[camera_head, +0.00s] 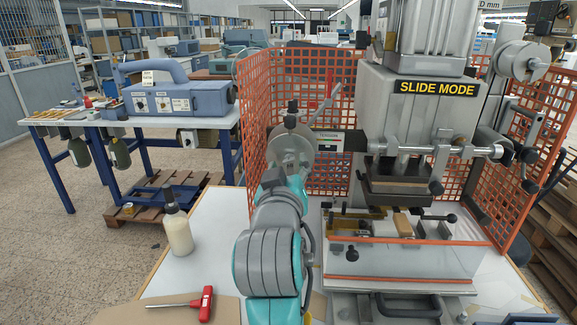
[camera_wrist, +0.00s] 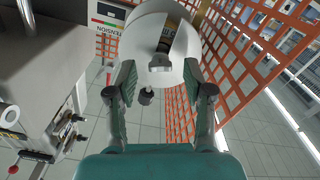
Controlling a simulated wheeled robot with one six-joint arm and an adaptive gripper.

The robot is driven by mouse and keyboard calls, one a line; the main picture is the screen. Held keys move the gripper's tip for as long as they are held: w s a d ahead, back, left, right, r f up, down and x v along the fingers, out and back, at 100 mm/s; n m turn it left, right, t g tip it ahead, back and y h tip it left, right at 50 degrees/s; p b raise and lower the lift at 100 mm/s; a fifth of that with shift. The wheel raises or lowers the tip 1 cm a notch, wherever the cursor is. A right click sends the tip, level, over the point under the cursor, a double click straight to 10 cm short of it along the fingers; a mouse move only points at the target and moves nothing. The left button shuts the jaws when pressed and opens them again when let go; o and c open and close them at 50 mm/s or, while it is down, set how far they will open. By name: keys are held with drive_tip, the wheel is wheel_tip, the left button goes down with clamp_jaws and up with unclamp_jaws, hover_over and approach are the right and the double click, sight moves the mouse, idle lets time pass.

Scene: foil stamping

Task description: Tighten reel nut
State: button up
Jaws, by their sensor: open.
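The pale foil reel (camera_wrist: 178,22) fills the top middle of the wrist view. A grey nut (camera_wrist: 160,63) shows at the reel's centre, over a brownish hub. My gripper (camera_wrist: 158,72) is open, with its two dark fingers apart on either side of the nut and reel's lower edge. Nothing is visibly held, and I cannot tell whether the fingers touch the reel. In the head view the reel (camera_head: 292,140) stands left of the press beyond my arm, which hides most of the gripper and the nut.

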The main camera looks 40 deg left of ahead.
drive_tip(key=shift+w+a, duration=0.25)
drive_tip(key=shift+w, duration=0.1)
drive_tip(key=shift+c, duration=0.3)
clamp_jaws()
drive_tip(key=shift+m, duration=1.7)
drive_tip(key=shift+o, duration=0.3)
unclamp_jaws()
drive_tip(key=shift+s, duration=0.1)
